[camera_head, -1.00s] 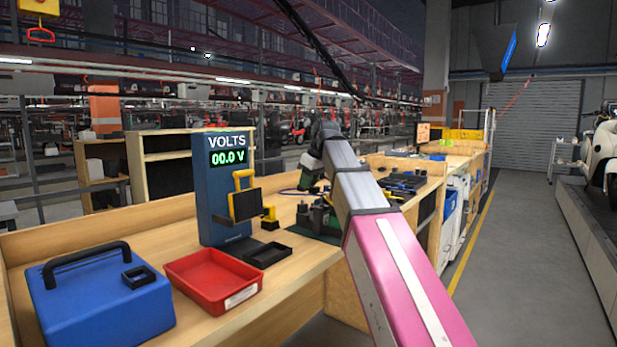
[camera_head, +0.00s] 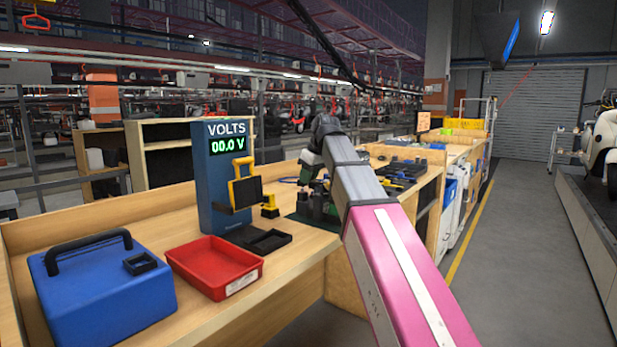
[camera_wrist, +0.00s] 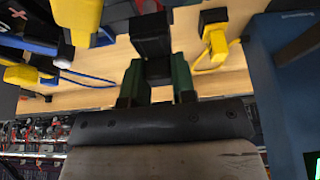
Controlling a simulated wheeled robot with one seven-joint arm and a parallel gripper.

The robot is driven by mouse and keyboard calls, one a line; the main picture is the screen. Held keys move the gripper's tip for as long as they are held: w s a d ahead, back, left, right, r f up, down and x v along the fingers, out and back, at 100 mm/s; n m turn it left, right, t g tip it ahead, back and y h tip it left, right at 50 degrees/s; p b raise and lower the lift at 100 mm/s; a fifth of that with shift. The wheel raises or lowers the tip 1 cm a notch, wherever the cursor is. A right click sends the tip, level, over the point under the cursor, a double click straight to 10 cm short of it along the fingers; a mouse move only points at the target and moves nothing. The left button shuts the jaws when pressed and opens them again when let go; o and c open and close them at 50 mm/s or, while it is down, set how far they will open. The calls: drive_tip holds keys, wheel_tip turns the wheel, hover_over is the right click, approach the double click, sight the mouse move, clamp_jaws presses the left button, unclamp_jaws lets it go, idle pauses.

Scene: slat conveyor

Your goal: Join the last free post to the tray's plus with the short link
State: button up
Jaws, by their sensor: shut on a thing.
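In the wrist view my gripper (camera_wrist: 157,76) has its two green fingers closed on a black block-like piece (camera_wrist: 151,36). I cannot tell whether this piece is the short link. A red plus mark (camera_wrist: 17,14) shows on a dark part at the upper left, with a blue edge below it. Yellow connectors lie on both sides, one (camera_wrist: 76,17) left of the held piece and one (camera_wrist: 216,42) right of it. In the head view my gripper (camera_head: 311,166) is small and partly hidden by my arm, above dark parts (camera_head: 318,206) on the bench. The posts cannot be made out.
The blue volt tester (camera_head: 207,180) reads 00.0 V and carries a yellow-framed black part (camera_head: 246,186). A black tray (camera_head: 268,242), a red bin (camera_head: 214,268) and a blue case (camera_head: 100,295) stand nearer on the wooden bench. The tester (camera_wrist: 285,90) rises close on the right in the wrist view.

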drive_tip(key=shift+f, duration=1.1)
drive_tip(key=o, duration=1)
drive_tip(key=shift+r, duration=0.1)
drive_tip(key=v, duration=1)
drive_tip(key=shift+s+d+r, duration=0.1)
drive_tip(key=shift+r, duration=0.25)
